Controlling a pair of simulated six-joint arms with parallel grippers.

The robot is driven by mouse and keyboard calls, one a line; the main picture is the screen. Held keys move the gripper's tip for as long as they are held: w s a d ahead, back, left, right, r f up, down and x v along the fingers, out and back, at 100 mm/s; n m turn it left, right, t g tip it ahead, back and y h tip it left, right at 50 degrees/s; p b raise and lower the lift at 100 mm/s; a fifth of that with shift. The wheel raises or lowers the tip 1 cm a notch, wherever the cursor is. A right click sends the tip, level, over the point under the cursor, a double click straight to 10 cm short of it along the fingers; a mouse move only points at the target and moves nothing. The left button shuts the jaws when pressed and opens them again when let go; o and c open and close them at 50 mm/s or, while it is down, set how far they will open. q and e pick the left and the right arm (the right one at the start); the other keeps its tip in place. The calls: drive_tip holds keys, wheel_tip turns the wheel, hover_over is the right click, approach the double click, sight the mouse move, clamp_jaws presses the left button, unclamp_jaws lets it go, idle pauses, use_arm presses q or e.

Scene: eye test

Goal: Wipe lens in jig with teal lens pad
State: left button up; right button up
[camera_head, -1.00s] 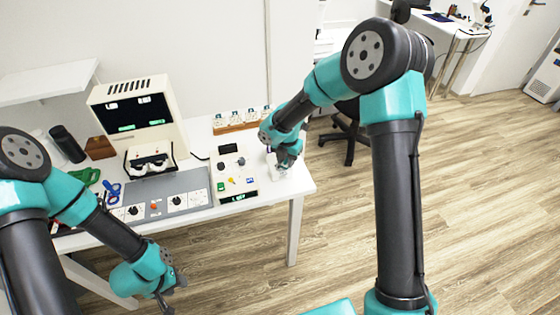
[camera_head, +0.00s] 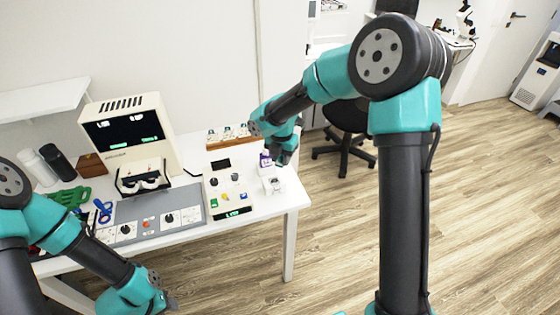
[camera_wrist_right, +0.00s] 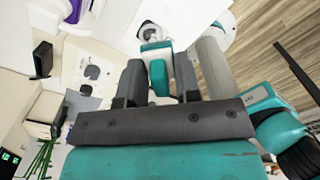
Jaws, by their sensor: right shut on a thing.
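The white jig (camera_head: 272,183) stands near the right end of the table in the head view; the lens in it is too small to make out. My right gripper (camera_head: 284,156) is just above and slightly right of the jig, apart from it. In the right wrist view my right gripper (camera_wrist_right: 160,82) has its two grey fingers shut on a teal block, the teal lens pad (camera_wrist_right: 158,76). The pad cannot be made out in the head view. My left gripper (camera_head: 168,302) is low in front of the table; its jaws are unclear.
A purple-and-white box (camera_head: 265,160) stands just behind the jig. A grey panel (camera_head: 150,213), a monitor unit (camera_head: 128,135) and a wooden rack (camera_head: 230,138) also occupy the table.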

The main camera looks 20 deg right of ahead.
sight(275, 181)
drive_tip(key=shift+d, duration=0.1)
idle(0.4)
drive_tip(key=shift+f, duration=0.1)
drive_tip(key=shift+f, duration=3.65)
drive_tip(key=shift+a, duration=0.4)
drive_tip(key=shift+c, duration=0.3)
drive_tip(key=shift+a+f, duration=0.15)
drive_tip(key=shift+a, duration=1.75)
drive_tip(key=shift+d, duration=2.35)
drive_tip(key=shift+a+r, duration=0.15)
drive_tip(key=shift+r, duration=3.8)
